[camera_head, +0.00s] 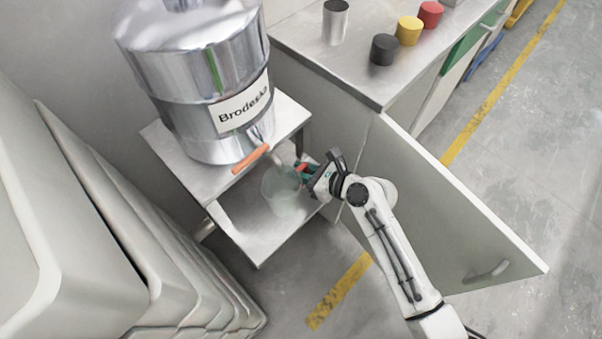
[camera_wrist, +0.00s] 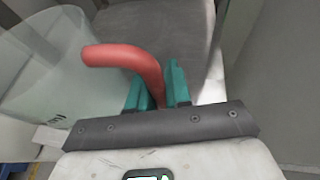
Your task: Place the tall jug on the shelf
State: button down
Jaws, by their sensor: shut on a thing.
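The tall jug (camera_head: 282,190) is clear with a red handle, which shows in the wrist view (camera_wrist: 125,58). My gripper (camera_head: 309,172) is shut on the red handle, with its green fingers on either side of it in the wrist view (camera_wrist: 158,88). In the head view the jug is over the lower shelf (camera_head: 266,236) of the metal stand, below the tap. The jug's clear body (camera_wrist: 45,70) is at the left of the wrist view. I cannot tell whether its base touches the shelf.
A large metal "Brodeska" tank (camera_head: 190,90) with an orange tap lever (camera_head: 250,159) stands on the stand's top. An open cabinet door (camera_head: 430,210) is right of my arm. A counter (camera_head: 330,62) holds several small canisters. Stacked pale bins (camera_head: 90,240) fill the left.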

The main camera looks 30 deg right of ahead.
jog(key=shift+f, duration=0.45)
jog(key=shift+f, duration=0.15)
jog(key=c, duration=1.1)
grip_release()
jog(key=shift+o, duration=0.2)
